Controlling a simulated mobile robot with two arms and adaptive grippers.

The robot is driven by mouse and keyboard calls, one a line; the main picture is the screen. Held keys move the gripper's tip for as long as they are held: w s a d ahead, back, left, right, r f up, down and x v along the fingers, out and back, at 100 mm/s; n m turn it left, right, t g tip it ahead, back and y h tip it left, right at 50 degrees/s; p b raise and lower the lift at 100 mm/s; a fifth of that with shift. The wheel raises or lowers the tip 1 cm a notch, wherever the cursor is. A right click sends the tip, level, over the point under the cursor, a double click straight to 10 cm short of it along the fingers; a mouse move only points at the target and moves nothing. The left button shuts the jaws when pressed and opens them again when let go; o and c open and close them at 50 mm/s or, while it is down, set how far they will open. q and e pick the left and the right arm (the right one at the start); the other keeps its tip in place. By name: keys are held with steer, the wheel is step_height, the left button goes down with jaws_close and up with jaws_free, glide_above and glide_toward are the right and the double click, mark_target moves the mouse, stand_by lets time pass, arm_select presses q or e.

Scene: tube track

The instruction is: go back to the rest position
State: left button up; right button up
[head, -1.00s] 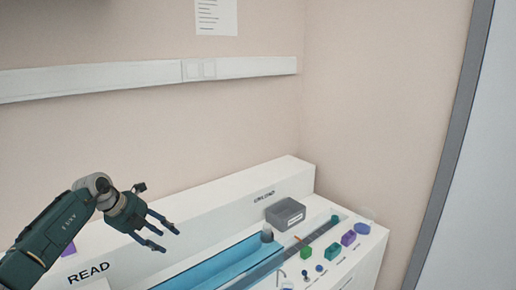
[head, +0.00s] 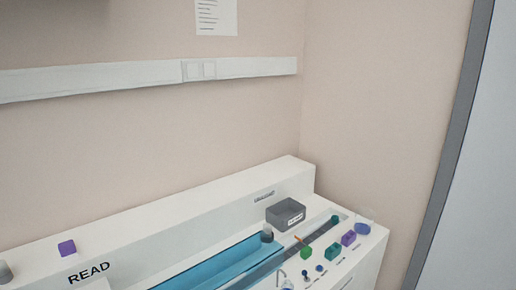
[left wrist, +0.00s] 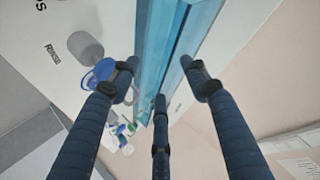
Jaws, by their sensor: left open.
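My left gripper (left wrist: 160,85) shows in the left wrist view with its dark blue fingers spread apart. It is open, and nothing is between the fingers. Beyond the fingers lies the blue track (left wrist: 165,50) on the white bench. My left arm does not show in the head view now. In the head view the blue track (head: 215,268) runs along the bench at the bottom. My right gripper is in neither view.
Several small coloured blocks, including a purple one (head: 348,238), stand at the right. A wall rail (head: 120,78) runs above.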

arm_select(q)
steer(key=s+f+g, duration=0.1)
steer(key=s, duration=0.3)
steer(key=s+f+n+g, duration=0.1)
steer(key=s+f, duration=0.1)
steer(key=s, duration=0.1)
steer(key=s+f+g, duration=0.1)
steer(key=s+f, duration=0.1)
steer(key=s, duration=0.2)
steer(key=shift+s+d+g+h, duration=0.15)
steer(key=shift+s+g+h, duration=0.15)
steer(key=shift+g+h, duration=0.1)
steer(key=s+d+f+g+h, duration=0.15)
steer(key=s+g, duration=0.25)
steer(key=s, duration=0.8)
step_height(320, 180, down, 26)
steer(key=s+g, duration=0.1)
steer(key=s+a+f+g, duration=0.1)
steer(key=s+a+f, duration=0.1)
steer(key=s+f, duration=1.5)
steer(key=shift+s+a, duration=0.4)
steer(key=shift+s, duration=0.05)
